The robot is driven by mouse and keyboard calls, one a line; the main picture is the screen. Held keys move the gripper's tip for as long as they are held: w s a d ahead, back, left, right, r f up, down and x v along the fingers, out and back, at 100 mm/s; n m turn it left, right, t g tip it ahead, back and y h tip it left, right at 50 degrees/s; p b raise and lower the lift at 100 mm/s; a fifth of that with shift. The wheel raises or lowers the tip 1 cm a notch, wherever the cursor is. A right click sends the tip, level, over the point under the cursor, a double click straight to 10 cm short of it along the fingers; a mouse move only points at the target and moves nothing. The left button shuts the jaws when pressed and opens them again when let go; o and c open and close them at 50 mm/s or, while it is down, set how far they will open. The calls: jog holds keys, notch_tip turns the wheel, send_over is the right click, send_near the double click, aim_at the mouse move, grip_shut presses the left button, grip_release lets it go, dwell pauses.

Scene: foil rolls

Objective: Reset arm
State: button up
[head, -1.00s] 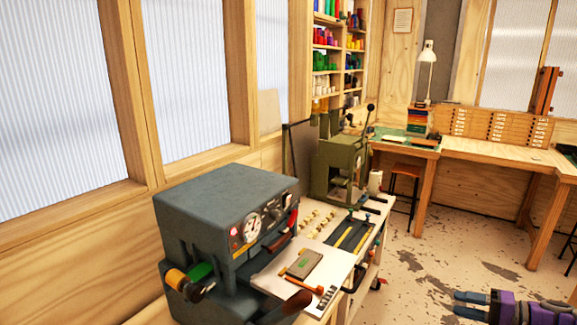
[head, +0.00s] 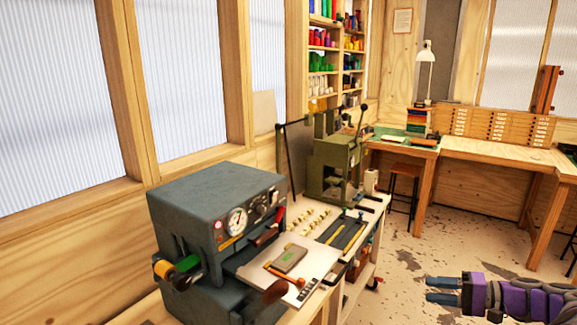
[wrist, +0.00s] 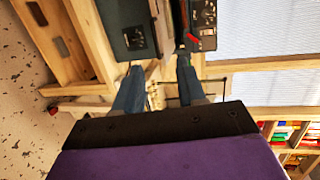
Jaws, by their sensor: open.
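My gripper (head: 443,290) is at the lower right in the head view, over the bare floor and pointing left. Its two dark fingers are apart with nothing between them. In the wrist view my gripper (wrist: 157,80) also shows its two blue-grey fingers spread, with the bench area seen beyond them. The grey press machine (head: 215,205) with gauges stands at the lower left in the head view, well apart from my gripper. A foil roll in green and yellow (head: 180,266) sits on its left side.
A wooden workbench (head: 495,150) runs along the back. Shelves of coloured rolls (head: 335,50) are on the wall. Floor (head: 405,255) between is clear.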

jog(key=s+a+r+n+g, duration=0.1)
jog(key=s+a+r+g, duration=0.15)
jog(key=a, duration=0.55)
jog(key=s+a+r+n+g, duration=0.1)
jog(key=a+r+n+g, duration=0.15)
jog(key=a, duration=0.55)
jog(key=s+a+r+n+g, duration=0.15)
jog(key=a+r, duration=0.25)
jog(key=a, duration=0.4)
jog(key=s+a+f+n+g+h, duration=0.1)
jog(key=s+a+g+h, duration=0.15)
jog(key=s+a, duration=0.35)
jog(key=s+a+g+h, duration=0.1)
jog(key=s+a+h, duration=0.25)
jog(key=s, duration=0.45)
jog(key=s+d+f+h, duration=0.3)
jog(key=s+f+h, duration=0.1)
jog(key=s, duration=0.5)
jog(key=s+d+f+h, duration=0.3)
jog(key=s, duration=0.7)
jog(key=shift+s+d+f+t+h, duration=0.25)
jog(key=shift+d+f+t+h, duration=0.15)
